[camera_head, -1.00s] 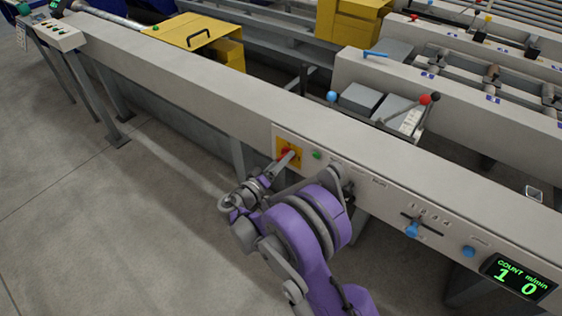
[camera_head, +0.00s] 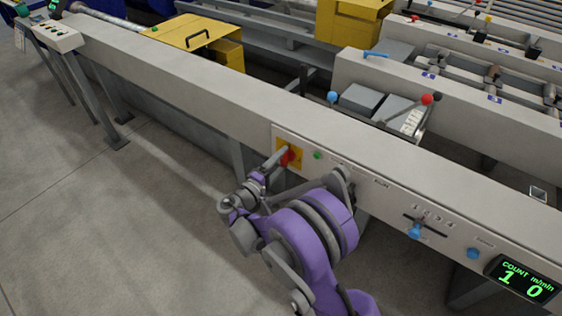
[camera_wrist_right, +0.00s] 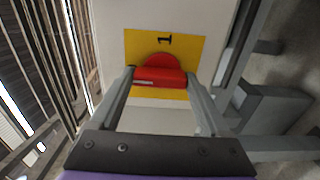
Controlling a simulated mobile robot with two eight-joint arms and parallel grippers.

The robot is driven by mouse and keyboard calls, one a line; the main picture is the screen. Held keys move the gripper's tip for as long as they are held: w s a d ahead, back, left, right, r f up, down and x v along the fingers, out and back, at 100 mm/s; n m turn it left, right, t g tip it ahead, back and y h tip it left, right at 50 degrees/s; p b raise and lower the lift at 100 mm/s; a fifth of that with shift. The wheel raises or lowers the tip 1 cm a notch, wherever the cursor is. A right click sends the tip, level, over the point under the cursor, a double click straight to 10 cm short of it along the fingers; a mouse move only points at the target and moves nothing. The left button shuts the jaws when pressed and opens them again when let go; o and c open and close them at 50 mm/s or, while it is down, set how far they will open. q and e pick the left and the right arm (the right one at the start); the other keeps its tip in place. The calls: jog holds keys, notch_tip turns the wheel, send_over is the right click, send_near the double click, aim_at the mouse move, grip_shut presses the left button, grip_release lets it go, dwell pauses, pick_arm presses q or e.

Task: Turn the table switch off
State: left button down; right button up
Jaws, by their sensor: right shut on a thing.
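The table switch is a red rotary handle (camera_head: 287,158) on a yellow plate (camera_head: 297,160), on the front face of the long grey table. In the right wrist view the red handle (camera_wrist_right: 160,77) lies between my two fingers, across the yellow plate (camera_wrist_right: 190,48). A black mark like a "1" shows on the plate beyond the red knob. My right gripper (camera_head: 283,159) reaches the switch from the front left and is shut on the handle; its fingertips (camera_wrist_right: 159,77) flank it. Part of the plate is hidden behind the gripper. My left gripper is out of view.
A green button (camera_head: 318,155) sits just right of the plate. Further right are a blue slider knob (camera_head: 414,232), another blue knob (camera_head: 473,253) and a green-lit count display (camera_head: 522,279). The floor in front of the table at left is clear.

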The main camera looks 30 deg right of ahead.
dwell(0.5)
jog(key=o, duration=1.2)
jog(key=shift+a, duration=0.15)
jog(key=p+v, duration=0.1)
jog(key=v, duration=0.9)
jog(key=shift+s+a, duration=0.2)
jog(key=shift+a, duration=0.05)
